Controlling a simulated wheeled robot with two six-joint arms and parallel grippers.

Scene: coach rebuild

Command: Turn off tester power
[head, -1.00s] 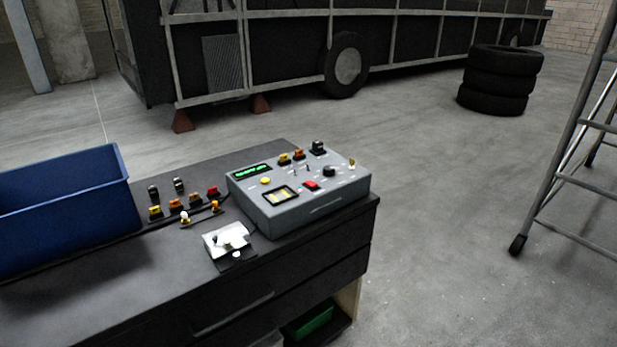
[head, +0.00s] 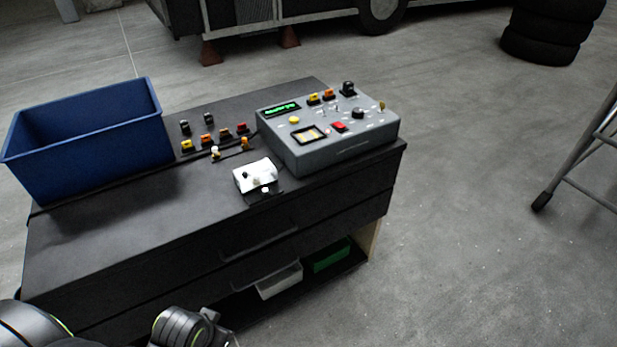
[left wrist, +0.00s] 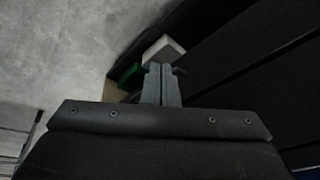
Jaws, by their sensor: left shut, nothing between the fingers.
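The grey tester box (head: 330,128) stands at the right end of the black bench top in the head view. Its green display (head: 282,109) is lit. A red rocker switch (head: 339,127), a yellow button, a black knob (head: 358,113) and small toggles are on its top panel. My left gripper (left wrist: 161,70) shows in the left wrist view, fingers together and empty, below the bench top beside the drawer fronts. In the head view only part of my left arm (head: 180,328) shows at the bottom edge. My right gripper is in neither view.
A blue bin (head: 90,145) stands at the bench's left end. Several small coloured parts and a white device (head: 256,176) lie left of the tester. A lower shelf holds a green bin (head: 328,256) and a white bin (head: 279,281). A ladder (head: 585,170) stands right; floor between is clear.

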